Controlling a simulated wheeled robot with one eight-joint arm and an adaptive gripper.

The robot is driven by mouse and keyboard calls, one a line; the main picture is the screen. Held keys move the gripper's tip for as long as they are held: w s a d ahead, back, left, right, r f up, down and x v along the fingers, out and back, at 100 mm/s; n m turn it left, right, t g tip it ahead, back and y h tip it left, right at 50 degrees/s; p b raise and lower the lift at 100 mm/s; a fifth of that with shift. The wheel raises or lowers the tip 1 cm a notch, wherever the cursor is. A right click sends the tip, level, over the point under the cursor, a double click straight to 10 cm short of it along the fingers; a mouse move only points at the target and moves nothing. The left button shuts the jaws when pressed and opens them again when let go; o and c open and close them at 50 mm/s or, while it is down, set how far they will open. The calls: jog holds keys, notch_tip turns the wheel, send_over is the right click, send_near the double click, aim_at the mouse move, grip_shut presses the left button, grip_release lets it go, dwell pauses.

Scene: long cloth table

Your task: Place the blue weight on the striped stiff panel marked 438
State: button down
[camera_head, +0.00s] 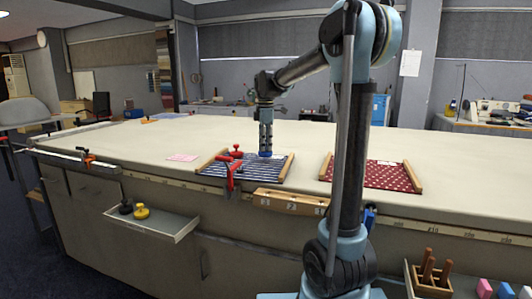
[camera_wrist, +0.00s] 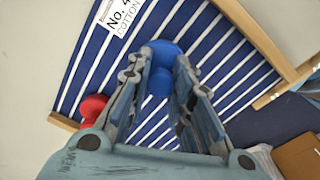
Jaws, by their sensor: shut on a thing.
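The blue weight (camera_head: 265,154) is between the fingers of my gripper (camera_head: 265,146), which is shut on it and points down over the striped panel. The weight (camera_wrist: 162,52) also shows between the fingertips in the wrist view. The blue-and-white striped panel (camera_head: 213,171) has wooden end bars and lies near the table's front edge. Its white label (camera_wrist: 121,15) reads "No. 4" and "COTTON"; the rest of the number is cut off. The weight is at or very close to the panel's surface; I cannot tell whether it touches.
A red weight (camera_head: 236,152) sits on the striped panel, left of my gripper. A red clamp (camera_head: 231,176) stands at its front edge. A red dotted panel (camera_head: 388,175) lies to the right. A side tray (camera_head: 150,221) holds black and yellow weights. The table behind is mostly clear.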

jog(key=shift+f, duration=1.35)
jog(key=c, duration=1.4)
grip_release()
jog(key=shift+c, duration=0.2)
notch_tip(320, 180, up, 12)
jog(key=shift+s+r, duration=0.1)
